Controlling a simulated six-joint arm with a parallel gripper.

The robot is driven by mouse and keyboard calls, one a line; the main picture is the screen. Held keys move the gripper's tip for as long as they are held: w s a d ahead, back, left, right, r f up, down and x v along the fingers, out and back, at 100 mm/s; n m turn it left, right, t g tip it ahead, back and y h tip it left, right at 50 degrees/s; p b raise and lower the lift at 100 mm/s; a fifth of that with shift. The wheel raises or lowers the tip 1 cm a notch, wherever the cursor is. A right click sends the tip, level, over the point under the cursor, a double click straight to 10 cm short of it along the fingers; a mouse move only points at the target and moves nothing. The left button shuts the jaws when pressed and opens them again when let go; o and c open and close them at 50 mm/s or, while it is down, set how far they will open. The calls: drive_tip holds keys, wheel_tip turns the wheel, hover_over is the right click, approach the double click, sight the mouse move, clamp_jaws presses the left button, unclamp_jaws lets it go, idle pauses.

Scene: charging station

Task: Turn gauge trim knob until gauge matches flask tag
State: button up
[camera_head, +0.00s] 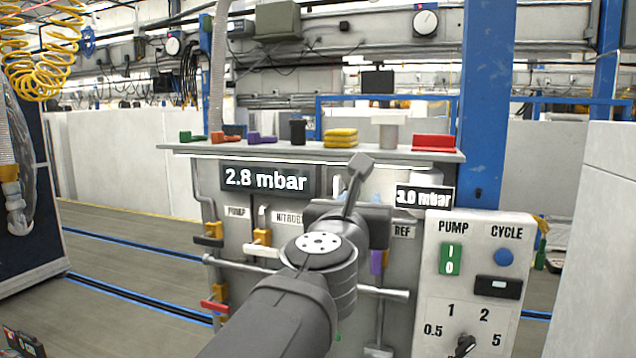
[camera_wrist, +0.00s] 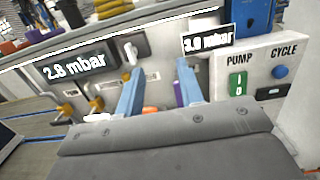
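The gauge display (camera_head: 266,180) reads 2.8 mbar; it also shows in the wrist view (camera_wrist: 75,66). A second display (camera_head: 425,198), in the wrist view (camera_wrist: 208,39), seems to read 3.0 mbar, but its middle digit is unclear. I cannot tell whether this is the flask tag. My gripper (camera_wrist: 158,72) is open, its two blue fingers apart in front of the panel. A pale knob-like part (camera_wrist: 131,54) on a dark plate sits just beyond the left fingertip, apparently untouched; I cannot tell if it is the trim knob. In the head view my arm hides this area.
The right control box (camera_head: 478,240) has a green pump switch (camera_head: 451,259), a blue cycle button (camera_head: 504,257) and a black dial (camera_head: 463,344) marked 0.5 to 5. Several coloured items stand on the shelf (camera_head: 390,154) above. Valve handles and pipes (camera_head: 390,294) stick out below the displays.

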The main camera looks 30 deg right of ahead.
approach(336, 182)
drive_tip(key=shift+g, duration=0.4)
drive_tip(key=x, duration=1.1)
drive_tip(key=shift+w+a+r, duration=0.15)
drive_tip(key=shift+r, duration=0.05)
drive_tip(key=c, duration=0.7)
